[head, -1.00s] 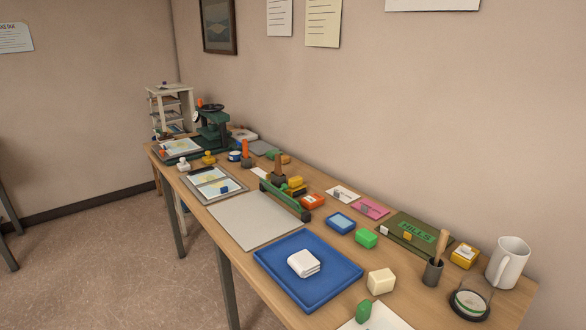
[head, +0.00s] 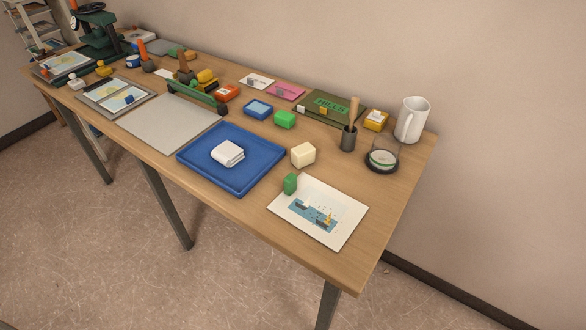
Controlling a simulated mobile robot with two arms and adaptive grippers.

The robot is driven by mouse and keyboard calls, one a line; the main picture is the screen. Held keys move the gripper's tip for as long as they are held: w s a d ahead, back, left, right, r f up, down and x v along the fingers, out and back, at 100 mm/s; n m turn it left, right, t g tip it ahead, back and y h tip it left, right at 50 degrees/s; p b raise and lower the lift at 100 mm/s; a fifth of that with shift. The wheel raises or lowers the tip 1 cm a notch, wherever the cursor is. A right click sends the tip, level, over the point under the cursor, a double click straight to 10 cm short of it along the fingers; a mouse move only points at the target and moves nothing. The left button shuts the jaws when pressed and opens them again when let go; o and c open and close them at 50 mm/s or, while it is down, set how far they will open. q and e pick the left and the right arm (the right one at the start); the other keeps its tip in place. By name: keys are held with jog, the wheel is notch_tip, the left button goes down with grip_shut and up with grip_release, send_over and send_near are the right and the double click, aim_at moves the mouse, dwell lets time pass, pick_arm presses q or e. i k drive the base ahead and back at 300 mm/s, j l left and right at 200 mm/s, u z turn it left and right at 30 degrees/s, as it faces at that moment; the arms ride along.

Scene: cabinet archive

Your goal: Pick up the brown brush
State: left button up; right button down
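A light-brown wooden handle (head: 354,110) stands upright in a dark grey cup (head: 348,140) near the right end of the table, in the head view. It looks like a brush handle; its lower end is hidden in the cup. A darker brown upright handle (head: 183,63) stands farther left, behind the green rail; I cannot tell whether it is a brush. Neither of my grippers shows in the view.
A white mug (head: 411,120) and a round glass-topped dish (head: 382,156) stand right of the cup. A blue tray (head: 190,157) and a picture sheet (head: 340,204) lie in front.

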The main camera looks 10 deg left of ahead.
aim_at(184, 68)
jog(key=j+z, duration=0.65)
jog(key=j, duration=0.25)
jog(key=k+j+z, duration=0.15)
jog(key=j+z, duration=0.2)
jog(key=j, duration=0.1)
